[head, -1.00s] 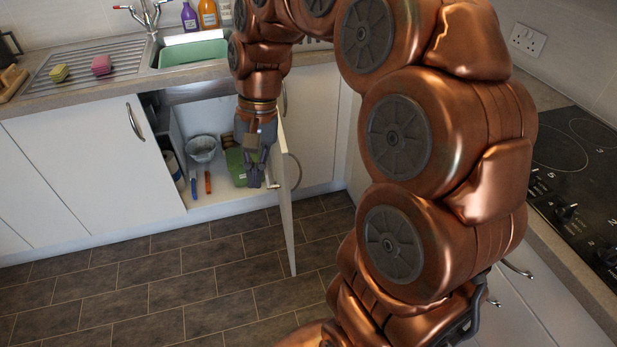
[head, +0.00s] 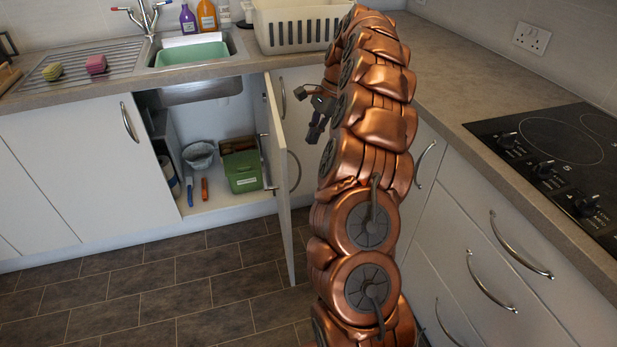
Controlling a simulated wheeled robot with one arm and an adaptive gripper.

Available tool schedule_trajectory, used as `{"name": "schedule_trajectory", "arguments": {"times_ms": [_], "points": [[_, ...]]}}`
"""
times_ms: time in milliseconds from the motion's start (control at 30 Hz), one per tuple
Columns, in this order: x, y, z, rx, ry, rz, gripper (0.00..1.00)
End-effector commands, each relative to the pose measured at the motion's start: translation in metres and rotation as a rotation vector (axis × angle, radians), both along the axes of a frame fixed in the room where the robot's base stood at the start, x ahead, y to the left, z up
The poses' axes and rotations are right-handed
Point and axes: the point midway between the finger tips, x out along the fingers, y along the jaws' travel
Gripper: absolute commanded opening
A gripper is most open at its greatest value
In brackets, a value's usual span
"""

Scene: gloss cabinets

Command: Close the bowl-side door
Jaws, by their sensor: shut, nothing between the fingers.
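The open white cabinet door (head: 281,190) stands out from the cabinet under the sink, seen almost edge-on. It hangs at the right side of the opening, with its handle (head: 295,171) on the right-hand face. A grey bowl (head: 199,155) sits inside the cabinet at the left. My gripper (head: 314,134) is shut and empty, to the right of the door's upper part and on its outer side. It appears apart from the door. Part of my gripper is hidden by my arm.
A green box (head: 243,171) sits inside the cabinet near the hinge side. The closed left door (head: 95,170) borders the opening. A white basket (head: 300,25) stands on the worktop. The hob (head: 555,150) lies at right. The floor (head: 170,300) before the opening is clear.

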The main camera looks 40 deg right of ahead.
Motion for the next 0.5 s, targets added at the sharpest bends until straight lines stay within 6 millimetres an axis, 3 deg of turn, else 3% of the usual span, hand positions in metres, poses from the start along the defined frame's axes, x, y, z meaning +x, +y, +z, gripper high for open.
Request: {"name": "schedule_trajectory", "arguments": {"times_ms": [33,200,333,500], "points": [[0.000,-0.017,-0.014,-0.003,0.011,-0.051,0.00],[-0.004,-0.053,-0.035,-0.004,0.044,-0.173,0.00],[-0.007,-0.064,-0.041,-0.002,0.057,-0.215,0.00],[-0.007,-0.064,-0.047,-0.003,0.060,-0.223,0.00]]}}
